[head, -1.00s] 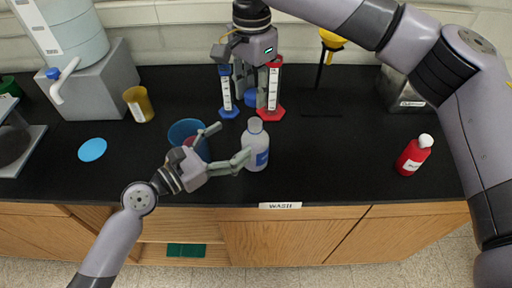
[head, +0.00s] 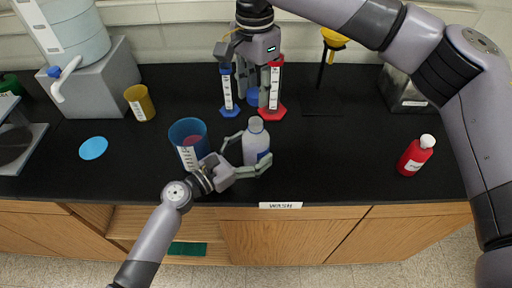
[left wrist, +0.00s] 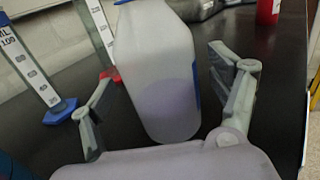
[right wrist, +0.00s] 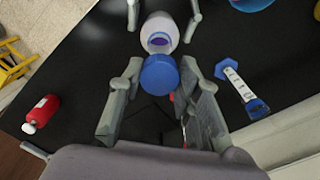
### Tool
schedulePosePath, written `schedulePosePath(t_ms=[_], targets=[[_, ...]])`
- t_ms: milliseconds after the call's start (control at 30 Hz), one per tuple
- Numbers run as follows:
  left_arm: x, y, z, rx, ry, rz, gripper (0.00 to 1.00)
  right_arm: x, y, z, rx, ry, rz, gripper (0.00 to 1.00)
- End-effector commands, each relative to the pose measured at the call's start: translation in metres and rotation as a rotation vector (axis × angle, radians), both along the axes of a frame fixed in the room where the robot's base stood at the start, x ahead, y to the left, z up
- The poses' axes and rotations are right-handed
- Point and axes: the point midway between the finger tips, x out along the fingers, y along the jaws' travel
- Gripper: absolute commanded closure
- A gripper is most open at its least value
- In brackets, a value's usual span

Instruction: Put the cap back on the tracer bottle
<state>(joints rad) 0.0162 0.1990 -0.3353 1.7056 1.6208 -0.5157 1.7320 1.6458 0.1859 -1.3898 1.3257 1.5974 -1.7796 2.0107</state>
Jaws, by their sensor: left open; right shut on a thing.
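The tracer bottle (head: 256,144), whitish and translucent with a blue label, stands upright and uncapped near the counter's front edge. Its open mouth (right wrist: 158,40) shows purple liquid inside in the right wrist view. My left gripper (head: 247,153) is open, with one finger on each side of the bottle; the left wrist view also shows the bottle (left wrist: 158,80) between the fingers, with gaps. My right gripper (head: 254,98) points down behind the bottle and is shut on the blue cap (right wrist: 159,75), which is above the counter and apart from the bottle.
Blue-based and red-based cylinders (head: 228,92) (head: 273,90) stand close by my right gripper. A blue beaker (head: 187,135) is left of the bottle, right by my left gripper. A red wash bottle (head: 416,156) stands at the right. The counter between is clear.

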Motion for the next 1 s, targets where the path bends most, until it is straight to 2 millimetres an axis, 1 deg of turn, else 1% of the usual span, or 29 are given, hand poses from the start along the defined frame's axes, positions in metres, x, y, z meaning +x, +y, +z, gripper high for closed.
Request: schedulePosePath(t_ms=[100, 200, 500, 1000], targets=[[0.0068, -0.0076, 0.0002, 0.001, -0.001, 0.000, 0.18, -0.0001, 0.0001, 0.0000, 0.000, 0.000, 0.000, 0.77], [0.0090, -0.0106, -0.0002, 0.001, 0.000, 0.000, 0.18, -0.0001, 0.0001, 0.0001, 0.000, 0.000, 0.000, 0.77], [0.0094, -0.0112, -0.0002, 0.001, 0.000, 0.000, 0.18, -0.0001, 0.0001, 0.0000, 0.000, 0.000, 0.000, 0.77], [0.0093, -0.0109, -0.0002, 0.001, 0.000, 0.000, 0.52, -0.0001, 0.0001, 0.0000, 0.000, 0.000, 0.000, 0.77]])
